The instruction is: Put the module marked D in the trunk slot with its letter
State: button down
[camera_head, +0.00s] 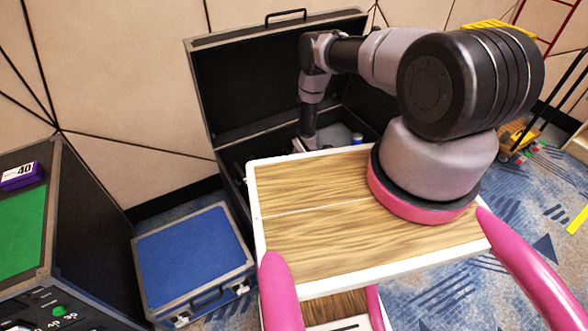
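The open black trunk (265,95) stands in the middle, its lid raised at the back. My arm reaches over it and down into it. My gripper (303,147) is low inside the trunk, and its fingertips are too small and dark to make out. I cannot tell whether it holds anything. A grey item and a small blue item (357,138) show inside the trunk to its right. The trunk's front and much of its inside are hidden behind my own body. No letter D and no lettered slot can be read.
A blue-topped case (190,258) stands on the carpet left of the trunk. A black console with a green top (22,225) is at the far left, with a purple box marked 40 (22,175) on it. A yellow-and-red ladder or cart (500,30) stands at the upper right.

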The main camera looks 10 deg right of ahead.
jog(key=shift+c, duration=1.2)
grip_release()
jog(key=shift+f, duration=0.1)
jog(key=shift+r, duration=4.05)
